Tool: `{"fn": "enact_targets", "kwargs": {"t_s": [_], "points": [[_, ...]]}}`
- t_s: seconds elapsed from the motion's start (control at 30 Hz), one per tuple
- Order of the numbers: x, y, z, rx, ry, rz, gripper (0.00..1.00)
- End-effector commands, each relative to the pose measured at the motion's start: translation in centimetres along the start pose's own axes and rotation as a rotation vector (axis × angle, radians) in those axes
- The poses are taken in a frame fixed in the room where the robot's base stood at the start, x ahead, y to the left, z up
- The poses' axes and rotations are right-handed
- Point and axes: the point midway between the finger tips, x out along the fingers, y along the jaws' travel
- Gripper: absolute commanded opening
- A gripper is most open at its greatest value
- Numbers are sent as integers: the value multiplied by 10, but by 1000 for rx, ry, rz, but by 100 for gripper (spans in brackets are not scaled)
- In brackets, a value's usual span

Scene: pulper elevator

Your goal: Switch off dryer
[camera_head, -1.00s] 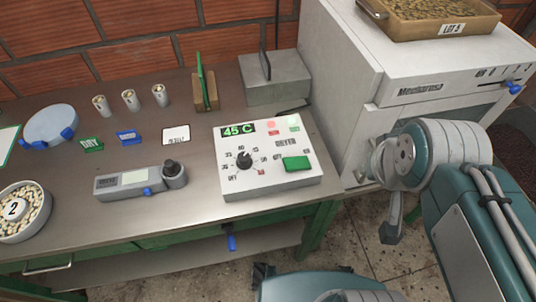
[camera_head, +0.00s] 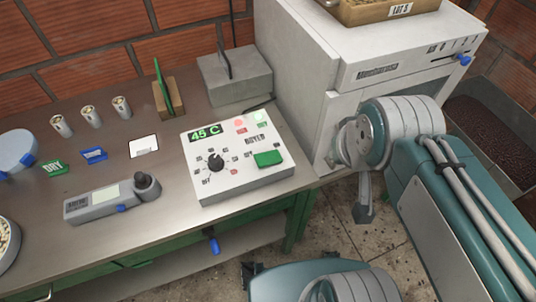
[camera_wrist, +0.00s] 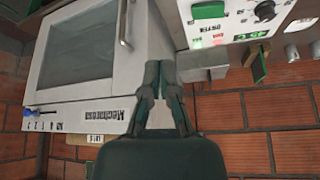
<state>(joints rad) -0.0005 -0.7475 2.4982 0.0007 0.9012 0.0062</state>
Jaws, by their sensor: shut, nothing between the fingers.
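The dryer control box (camera_head: 262,184) is white and stands on the metal bench. Its green display (camera_head: 205,132) reads 45 C. It has a black dial knob (camera_head: 215,161), a green rocker switch (camera_head: 268,158), and a red light (camera_head: 240,121) and green light (camera_head: 260,117), both lit. In the wrist view the box is upside down at the top right, with the green switch (camera_wrist: 208,10) and knob (camera_wrist: 264,10) visible. My gripper (camera_wrist: 160,66) is shut and empty, below and left of the green switch in that picture, with no visible contact.
A white machine (camera_head: 325,60) with a tray (camera_head: 385,8) on top stands right of the box. A grey meter (camera_head: 105,197), several small cups (camera_head: 91,116) and a green board in a stand (camera_head: 168,98) are on the bench.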

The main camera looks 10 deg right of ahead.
Motion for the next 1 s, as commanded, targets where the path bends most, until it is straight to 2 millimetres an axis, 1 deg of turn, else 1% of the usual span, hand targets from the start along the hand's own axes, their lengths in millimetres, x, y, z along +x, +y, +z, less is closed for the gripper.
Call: {"fn": "enact_targets", "kwargs": {"t_s": [0.07, 0.17, 0.47, 0.67, 0.8, 1.0], "points": [[1, -2, -4, 28, -13, -6, 0], [4, -7, -13, 118, -53, -18, 0], [26, -34, -53, 545, -242, -21, 0], [49, -56, -77, 827, -373, 29, 0], [68, -72, -91, 1018, -461, 89, 0], [89, -91, -104, 1220, -544, 175, 0]]}}
